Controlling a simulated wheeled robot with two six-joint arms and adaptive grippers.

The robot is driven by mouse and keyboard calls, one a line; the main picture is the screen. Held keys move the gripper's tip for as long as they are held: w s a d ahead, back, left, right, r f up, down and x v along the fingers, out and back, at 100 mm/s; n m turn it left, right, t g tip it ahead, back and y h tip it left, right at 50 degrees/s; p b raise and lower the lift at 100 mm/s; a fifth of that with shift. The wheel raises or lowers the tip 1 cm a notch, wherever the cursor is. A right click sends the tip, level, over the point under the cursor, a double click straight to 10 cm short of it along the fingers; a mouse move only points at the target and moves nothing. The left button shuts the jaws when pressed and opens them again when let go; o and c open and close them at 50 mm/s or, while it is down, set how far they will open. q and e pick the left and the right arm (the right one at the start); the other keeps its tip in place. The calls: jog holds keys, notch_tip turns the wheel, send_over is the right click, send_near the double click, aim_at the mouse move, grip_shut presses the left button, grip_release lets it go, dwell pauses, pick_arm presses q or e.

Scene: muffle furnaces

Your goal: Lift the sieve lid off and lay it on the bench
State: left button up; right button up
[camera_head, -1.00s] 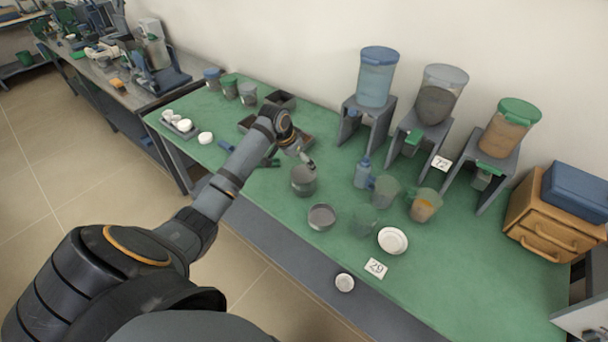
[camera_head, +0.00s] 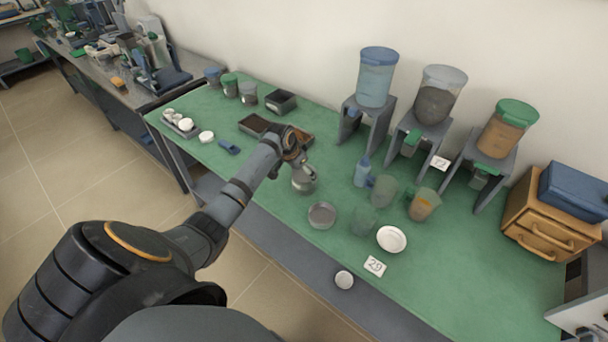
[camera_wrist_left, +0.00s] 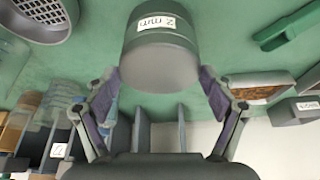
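The sieve stack (camera_head: 303,182) is a grey metal cylinder standing on the green bench. In the left wrist view its side carries a "2 mm" label (camera_wrist_left: 156,23), and the smooth grey lid (camera_wrist_left: 160,68) faces the camera. My left gripper (camera_head: 300,163) is right at the top of the stack in the head view, partly hidden by its own wrist. In the left wrist view the left gripper (camera_wrist_left: 160,76) is open, one finger on each side of the lid; whether they touch it I cannot tell. My right gripper is not in view.
A round shallow pan (camera_head: 321,216) stands close to the sieve, with cups (camera_head: 384,191), a white dish (camera_head: 392,240) and a blue bottle (camera_head: 362,172) to the right. Dark trays (camera_head: 259,125) lie behind. Hoppers on stands (camera_head: 419,127) line the wall. Bare bench (camera_head: 440,270) shows at front right.

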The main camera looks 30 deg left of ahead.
pick_arm(q)
jog(key=shift+c, duration=1.4)
